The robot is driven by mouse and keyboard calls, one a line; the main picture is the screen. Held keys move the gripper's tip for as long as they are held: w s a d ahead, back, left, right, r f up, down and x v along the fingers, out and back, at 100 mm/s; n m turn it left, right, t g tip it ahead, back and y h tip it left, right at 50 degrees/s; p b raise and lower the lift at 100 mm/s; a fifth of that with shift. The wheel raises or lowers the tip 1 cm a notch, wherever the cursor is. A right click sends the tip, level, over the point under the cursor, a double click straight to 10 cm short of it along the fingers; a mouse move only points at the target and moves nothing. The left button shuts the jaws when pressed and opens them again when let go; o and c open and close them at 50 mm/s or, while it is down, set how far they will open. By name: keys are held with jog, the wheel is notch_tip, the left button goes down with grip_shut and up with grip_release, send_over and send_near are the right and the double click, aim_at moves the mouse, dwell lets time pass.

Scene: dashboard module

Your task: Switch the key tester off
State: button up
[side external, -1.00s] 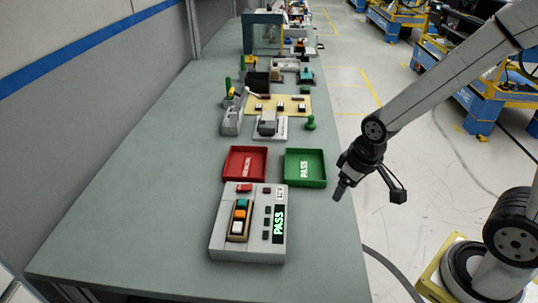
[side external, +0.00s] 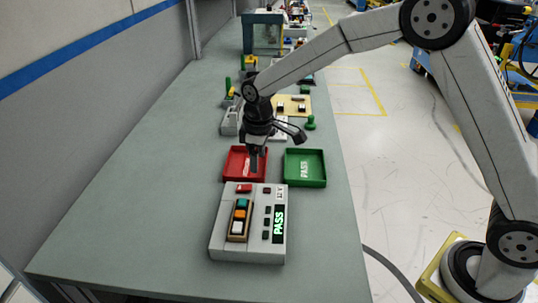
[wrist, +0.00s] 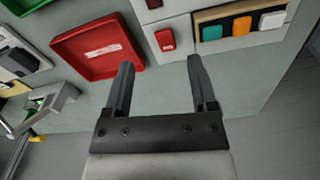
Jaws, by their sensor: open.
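The key tester (side external: 252,248) is a light grey box at the near end of the bench, with a lit green "PASS" display (side external: 278,224). A red rocker switch (side external: 244,188) sits at its far edge, and it also shows in the wrist view (wrist: 165,40). A row of teal, orange and white keys (side external: 239,215) sits in a framed slot. My gripper (side external: 253,168) is above the red tray, just beyond the tester's far edge. In the wrist view my gripper (wrist: 158,72) is open and empty, with the red switch beyond and between the fingertips.
A red tray (side external: 231,176) and a green "PASS" tray (side external: 305,180) stand just behind the tester. Several other fixtures line the bench further back. The bench (side external: 140,220) is clear left of the tester.

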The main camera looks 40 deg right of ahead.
aim_at(239, 187)
jog(key=w+a, duration=0.1)
jog(key=w+a+n, duration=0.1)
jog(key=w+a+f+n, duration=0.1)
jog(key=w, duration=0.1)
jog(key=shift+a+g, duration=0.2)
jog(key=shift+g, duration=0.1)
jog(key=shift+f, duration=3.9)
grip_shut()
